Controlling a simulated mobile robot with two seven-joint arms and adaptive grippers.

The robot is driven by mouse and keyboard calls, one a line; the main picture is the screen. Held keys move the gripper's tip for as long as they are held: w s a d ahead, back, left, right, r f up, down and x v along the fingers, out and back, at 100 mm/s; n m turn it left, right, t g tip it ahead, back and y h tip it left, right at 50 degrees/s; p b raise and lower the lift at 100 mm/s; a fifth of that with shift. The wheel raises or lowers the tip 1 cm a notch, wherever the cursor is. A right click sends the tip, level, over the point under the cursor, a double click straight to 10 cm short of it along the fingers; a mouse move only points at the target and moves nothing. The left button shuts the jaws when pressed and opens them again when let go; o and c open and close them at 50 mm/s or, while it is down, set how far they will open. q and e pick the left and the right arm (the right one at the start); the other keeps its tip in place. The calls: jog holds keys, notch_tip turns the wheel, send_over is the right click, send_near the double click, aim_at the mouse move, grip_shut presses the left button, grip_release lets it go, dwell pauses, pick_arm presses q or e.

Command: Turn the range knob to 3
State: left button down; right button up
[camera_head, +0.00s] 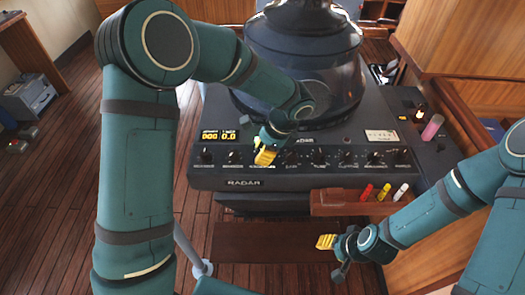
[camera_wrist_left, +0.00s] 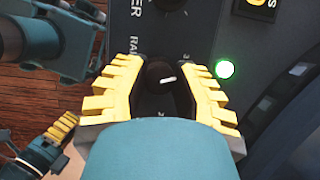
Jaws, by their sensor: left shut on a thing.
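My left gripper (camera_head: 265,157) reaches down onto the knob row of the dark radar console (camera_head: 215,180). In the left wrist view its yellow ribbed fingers (camera_wrist_left: 160,92) stand on both sides of a round black knob (camera_wrist_left: 160,74) and are shut on it. The knob has a short white pointer line. Lettering beside it starts with "RA", and the rest is hard to read. Most of the scale around the knob is hidden by the fingers. In the head view the gripper covers this knob. My right gripper (camera_head: 326,242) hangs in front of the console, apart from it.
Several other knobs (camera_head: 319,157) line the console front. An orange display (camera_head: 219,135) reads zeros. A dark dome (camera_head: 303,60) stands behind. A wooden ledge (camera_head: 340,209) holds red, yellow and white cylinders. A green light (camera_wrist_left: 224,69) glows near the knob. A pink cylinder (camera_head: 432,127) stands at right.

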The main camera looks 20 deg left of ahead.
pick_arm(q)
jog(key=shift+s+f+n+g+h+p, duration=0.15)
jog(key=shift+n+g, duration=0.25)
jog(key=shift+n, duration=0.75)
jog(key=shift+w+r+n+g+h+p, duration=0.1)
jog(key=shift+n+g+h+p, duration=0.25)
jog(key=shift+n, duration=0.8)
jog(key=shift+f, duration=0.1)
jog(key=c, duration=0.7)
grip_release()
jog(key=v, duration=1.2)
